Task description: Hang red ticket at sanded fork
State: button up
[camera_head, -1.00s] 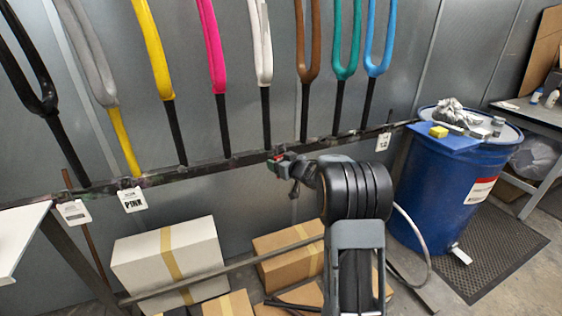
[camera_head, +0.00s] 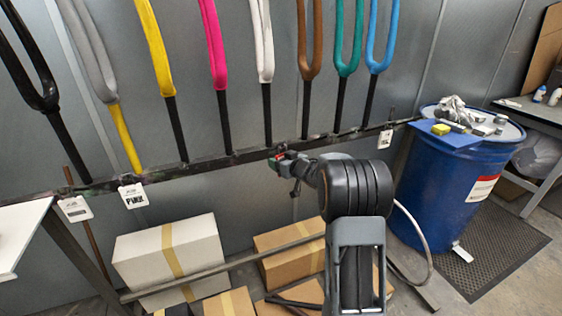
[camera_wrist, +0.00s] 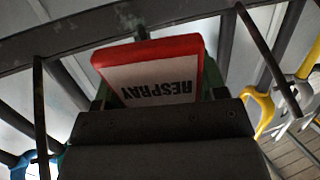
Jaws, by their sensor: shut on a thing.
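My gripper (camera_head: 284,162) is shut on the red ticket (camera_head: 284,157), in front of the dark rail. In the wrist view the red ticket (camera_wrist: 153,77) has a red border and a white face reading RESPRAY, upside down. Its lower part is hidden by my gripper. The fork with grey legs and a yellow tube (camera_head: 92,55) stands second from the left, well left of my gripper; it may be the sanded one, but I cannot be sure.
The rail (camera_head: 220,165) carries several coloured forks. White tags hang at its left (camera_head: 133,196) and right end (camera_head: 385,139). Cartons (camera_head: 168,260) lie below. A blue drum (camera_head: 435,195) stands at right; a white table (camera_head: 18,232) is at left.

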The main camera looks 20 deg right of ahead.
jog(key=o, duration=1)
jog(key=v, duration=1.4)
jog(key=s+d+f+m+g+h, duration=0.4)
jog(key=d+f+h, duration=0.2)
jog(key=d+h, duration=0.2)
jog(key=s+a+m+g+y, duration=0.1)
jog(key=s+a+g+y, duration=0.1)
jog(key=s+a+g, duration=0.95)
jog(key=s+a+r+n+t+y, duration=0.1)
jog(key=s+a+t, duration=0.1)
jog(key=a, duration=0.4)
jog(key=s+a+r+n+t+y+p, duration=0.1)
jog(key=s+a+r+t, duration=0.1)
jog(key=s+a, duration=0.3)
jog(key=shift+a+r, duration=0.35)
jog(key=shift+a, duration=0.65)
